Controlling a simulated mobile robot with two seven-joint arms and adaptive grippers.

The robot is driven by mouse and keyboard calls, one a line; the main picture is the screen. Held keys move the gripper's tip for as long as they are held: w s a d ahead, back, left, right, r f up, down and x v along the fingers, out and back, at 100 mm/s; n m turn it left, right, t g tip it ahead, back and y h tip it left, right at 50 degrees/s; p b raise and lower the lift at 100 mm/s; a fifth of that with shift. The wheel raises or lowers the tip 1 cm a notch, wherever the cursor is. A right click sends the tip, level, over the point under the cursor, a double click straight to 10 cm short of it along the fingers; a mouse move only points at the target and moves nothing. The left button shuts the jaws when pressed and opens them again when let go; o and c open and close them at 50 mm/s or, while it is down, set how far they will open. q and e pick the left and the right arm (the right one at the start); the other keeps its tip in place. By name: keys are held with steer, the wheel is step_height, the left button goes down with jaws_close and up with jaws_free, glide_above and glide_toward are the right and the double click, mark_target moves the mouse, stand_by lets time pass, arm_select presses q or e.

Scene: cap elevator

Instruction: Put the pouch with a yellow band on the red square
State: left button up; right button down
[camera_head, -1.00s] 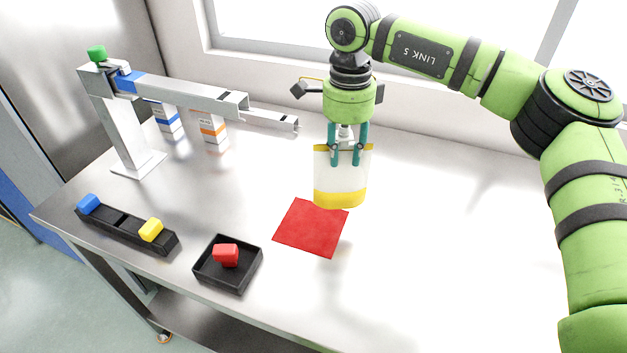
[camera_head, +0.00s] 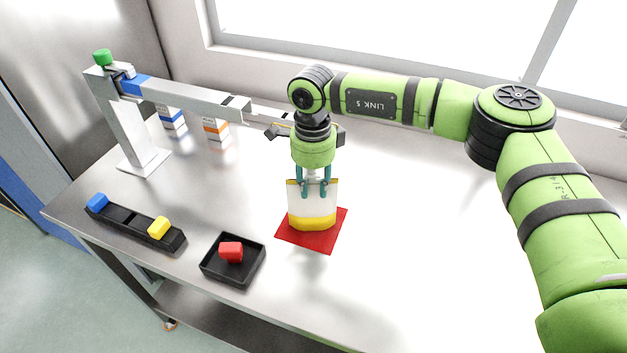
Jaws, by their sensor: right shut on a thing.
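The pouch with a yellow band (camera_head: 312,207) is white with yellow along its bottom and a thin yellow edge at its top. My right gripper (camera_head: 312,190) is shut on its top part, and the pouch hangs upright. The red square (camera_head: 323,240) lies flat on the table, partly hidden behind the pouch. The pouch's bottom appears over the red square; I cannot tell whether it touches. My left gripper is not in view.
A grey stand with a long arm (camera_head: 190,97) is at the back left, with blue-banded (camera_head: 172,118) and orange-banded (camera_head: 215,130) pouches by it. A black rack (camera_head: 130,222) with blue and yellow caps and a black tray (camera_head: 213,277) with a red cap (camera_head: 231,252) are at the front left. The table's right side is clear.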

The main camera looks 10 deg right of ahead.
steer(key=c, duration=0.9)
jaws_free()
step_height(320, 180, up, 11)
steer(key=b, duration=0.4)
steer(key=shift+w+f, duration=0.1)
steer(key=shift+r, duration=0.7)
